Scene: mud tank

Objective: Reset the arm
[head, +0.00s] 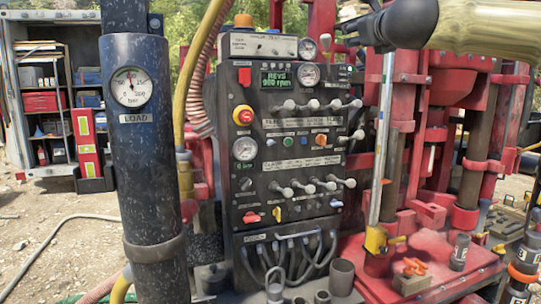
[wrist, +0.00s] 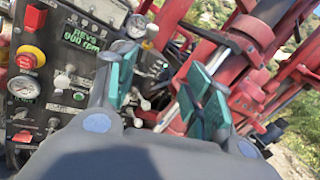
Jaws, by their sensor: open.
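My gripper (wrist: 165,88) shows in the wrist view with its two green-padded fingers apart and nothing between them. Behind the fingers in that view are the control panel (wrist: 62,75) on the left and red rig parts on the right. In the head view, my arm enters at the top right in a tan sleeve, and the dark gripper end (head: 352,28) points left, in front of the red rig. Its fingertips are small and hard to make out there. The black control panel (head: 290,170) has levers, knobs, gauges and a green display reading "REVS 900 rpm".
A thick dark post (head: 145,190) with a "LOAD" gauge stands left of the panel. A steel rod (head: 383,150) stands upright right of it. A red deck (head: 440,262) carries an orange-handled item (head: 413,267). An open cabinet (head: 60,90) stands behind left; gravel ground lies there.

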